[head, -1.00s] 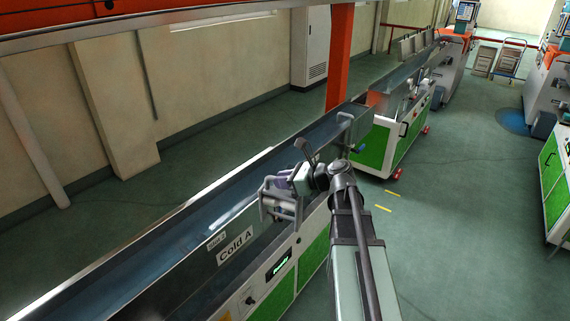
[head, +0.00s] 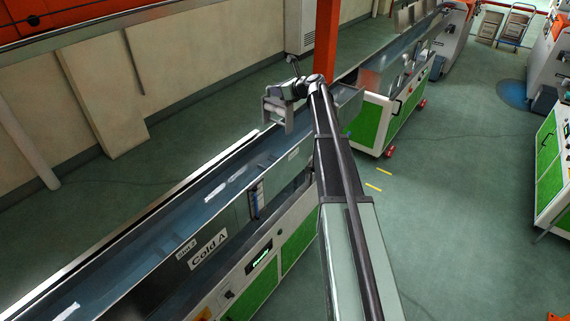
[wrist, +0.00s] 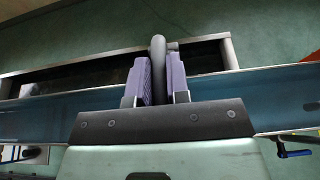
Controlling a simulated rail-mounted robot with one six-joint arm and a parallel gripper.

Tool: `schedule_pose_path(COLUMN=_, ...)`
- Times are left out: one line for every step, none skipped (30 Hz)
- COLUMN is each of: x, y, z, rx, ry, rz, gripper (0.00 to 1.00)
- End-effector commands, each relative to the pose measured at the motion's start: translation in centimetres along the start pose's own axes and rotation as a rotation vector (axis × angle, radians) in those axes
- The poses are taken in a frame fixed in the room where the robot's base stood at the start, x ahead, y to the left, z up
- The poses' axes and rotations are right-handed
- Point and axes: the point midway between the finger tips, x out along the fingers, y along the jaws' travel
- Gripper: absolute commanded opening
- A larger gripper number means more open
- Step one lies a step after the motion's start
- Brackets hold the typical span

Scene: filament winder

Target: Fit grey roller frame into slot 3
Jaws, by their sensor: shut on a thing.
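The grey roller frame (head: 277,112) hangs from my gripper (head: 289,92) above the far part of the Cold A trough, apart from it as far as I can tell. In the wrist view my gripper (wrist: 158,80) has its two purple pads closed on the frame's rounded grey bar (wrist: 158,52); the rest of the frame is mostly hidden. The Cold A trough (head: 150,250) is long and open, with bluish water inside. A small slot label (head: 186,247) sits above the Cold A sign; its number is too small to read surely. I cannot tell which place is slot 3.
The trough's near wall carries a small upright fitting (head: 257,198). A second trough on a green cabinet (head: 385,118) stands beyond, with an orange-red column (head: 327,45) beside it. My arm covers part of the near trough's far end.

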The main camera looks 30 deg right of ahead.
Motion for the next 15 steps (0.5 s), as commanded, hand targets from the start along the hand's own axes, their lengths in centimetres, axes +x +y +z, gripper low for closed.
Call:
schedule_pose_path(x=0.0, y=0.1, z=0.0, rx=0.0, ry=0.0, rz=0.001, gripper=0.0)
schedule_pose_path(x=0.0, y=0.1, z=-0.1, rx=0.0, ry=-0.001, rz=0.001, gripper=0.0)
schedule_pose_path(x=0.1, y=0.1, z=-0.4, rx=0.0, ry=0.0, rz=0.001, gripper=0.0)
schedule_pose_path(x=0.3, y=0.1, z=-0.7, rx=0.0, ry=0.0, rz=0.001, gripper=0.0)
schedule_pose_path(x=0.4, y=0.1, z=-1.2, rx=0.0, ry=0.0, rz=0.001, gripper=0.0)
schedule_pose_path(x=0.7, y=0.1, z=-2.1, rx=0.0, ry=0.0, rz=0.001, gripper=0.0)
schedule_pose_path(x=1.0, y=0.1, z=-2.8, rx=0.0, ry=-0.001, rz=0.001, gripper=0.0)
schedule_pose_path(x=1.3, y=0.1, z=-3.7, rx=0.0, ry=-0.001, rz=0.001, gripper=0.0)
schedule_pose_path(x=1.8, y=0.1, z=-5.0, rx=0.0, ry=-0.001, rz=0.001, gripper=0.0)
schedule_pose_path(x=2.2, y=0.1, z=-6.0, rx=0.0, ry=-0.001, rz=0.001, gripper=0.0)
schedule_pose_path(x=2.5, y=0.1, z=-7.1, rx=0.0, ry=-0.001, rz=0.001, gripper=0.0)
schedule_pose_path(x=3.0, y=0.1, z=-8.4, rx=0.0, ry=-0.001, rz=0.001, gripper=0.0)
schedule_pose_path(x=3.4, y=0.1, z=-9.4, rx=0.0, ry=-0.001, rz=0.0, gripper=0.0)
schedule_pose_path(x=3.7, y=0.1, z=-10.3, rx=0.0, ry=-0.001, rz=0.0, gripper=0.0)
schedule_pose_path(x=4.2, y=0.1, z=-11.6, rx=0.0, ry=-0.001, rz=0.0, gripper=0.0)
